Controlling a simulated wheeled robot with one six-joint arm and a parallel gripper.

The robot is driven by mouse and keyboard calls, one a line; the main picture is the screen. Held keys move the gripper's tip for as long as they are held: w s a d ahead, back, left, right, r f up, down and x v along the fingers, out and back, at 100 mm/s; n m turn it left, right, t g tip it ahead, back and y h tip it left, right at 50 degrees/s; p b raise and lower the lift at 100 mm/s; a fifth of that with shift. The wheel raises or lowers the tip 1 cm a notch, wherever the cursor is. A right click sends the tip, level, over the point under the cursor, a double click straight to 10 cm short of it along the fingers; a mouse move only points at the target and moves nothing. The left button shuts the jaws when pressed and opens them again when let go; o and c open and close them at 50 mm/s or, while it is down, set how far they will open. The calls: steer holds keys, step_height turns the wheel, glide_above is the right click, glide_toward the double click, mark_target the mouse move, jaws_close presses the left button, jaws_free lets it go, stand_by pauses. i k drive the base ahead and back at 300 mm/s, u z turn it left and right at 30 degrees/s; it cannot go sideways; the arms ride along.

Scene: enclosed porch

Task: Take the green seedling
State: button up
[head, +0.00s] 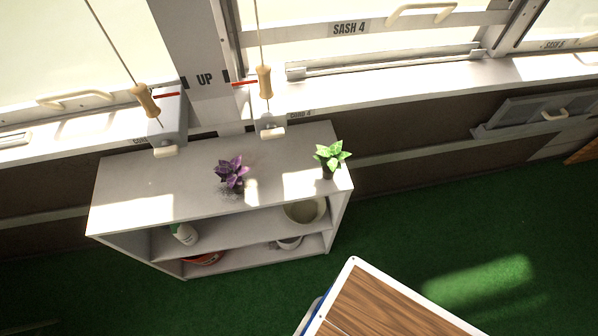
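The green seedling (331,156) has bright light-green leaves and stands upright in a small dark pot. It is near the right end of the top of a light grey shelf unit (140,178), beside a patch of sunlight. A purple seedling (231,174) in a dark pot stands to its left, nearer the middle of the same top. My gripper does not show in the head view. Nothing touches the green seedling.
Two cords with wooden handles (145,99) hang above the shelf. Lower shelves hold a white bottle (183,234), a bowl (305,211) and a red item (205,258). A wood-topped surface (385,305) is at the bottom. Green floor (450,225) at right is clear.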

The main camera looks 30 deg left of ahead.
mark_target(329, 166)
steer(key=u, duration=0.6)
steer(key=i, duration=0.65)
steer(key=u, duration=0.3)
steer(key=k, duration=1.4)
steer(key=u, duration=1.05)
steer(key=i, duration=0.95)
